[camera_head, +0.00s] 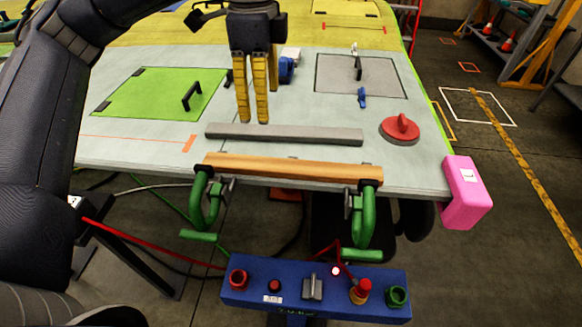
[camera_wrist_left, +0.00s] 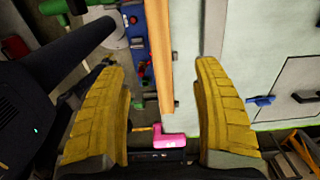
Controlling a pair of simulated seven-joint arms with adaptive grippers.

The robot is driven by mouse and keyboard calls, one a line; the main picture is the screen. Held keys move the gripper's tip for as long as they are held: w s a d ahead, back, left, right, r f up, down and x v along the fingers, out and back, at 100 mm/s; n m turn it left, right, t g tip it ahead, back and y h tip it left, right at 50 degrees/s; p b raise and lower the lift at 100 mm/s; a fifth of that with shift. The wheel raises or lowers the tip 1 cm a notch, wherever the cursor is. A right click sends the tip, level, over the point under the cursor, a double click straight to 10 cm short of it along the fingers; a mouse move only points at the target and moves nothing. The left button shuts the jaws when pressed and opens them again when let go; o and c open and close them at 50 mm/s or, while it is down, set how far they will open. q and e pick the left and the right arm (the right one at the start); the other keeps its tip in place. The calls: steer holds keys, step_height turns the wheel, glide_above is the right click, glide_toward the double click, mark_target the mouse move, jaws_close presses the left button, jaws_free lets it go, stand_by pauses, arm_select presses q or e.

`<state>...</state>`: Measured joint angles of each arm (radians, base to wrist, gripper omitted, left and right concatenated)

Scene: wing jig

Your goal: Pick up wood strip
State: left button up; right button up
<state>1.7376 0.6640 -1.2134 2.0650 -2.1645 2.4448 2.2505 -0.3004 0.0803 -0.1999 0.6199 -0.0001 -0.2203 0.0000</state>
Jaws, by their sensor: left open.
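The wood strip (camera_head: 290,169) is a long orange-brown bar along the front edge of the table. Its two ends sit at green clamps (camera_head: 205,198) (camera_head: 364,219) with dark pads. It also shows in the left wrist view (camera_wrist_left: 159,45), running lengthwise between the fingers. My left gripper (camera_head: 252,121) points down with yellow fingers apart and nothing between them. Its tips are above the table, behind the grey bar (camera_head: 285,134), and farther back than the wood strip. Their exact height is hard to tell. My right gripper is not in view.
A red suction-cup handle (camera_head: 400,129) lies right of the grey bar. A pink block (camera_head: 465,193) covers the right front corner. A green panel (camera_head: 150,92) and a grey panel (camera_head: 360,75) have handles. A blue control box (camera_head: 318,290) stands in front of the table.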

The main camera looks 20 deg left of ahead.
mark_target(266, 163)
arm_select(q)
step_height(266, 163, down, 17)
stand_by(0.9)
steer(key=c, duration=1.4)
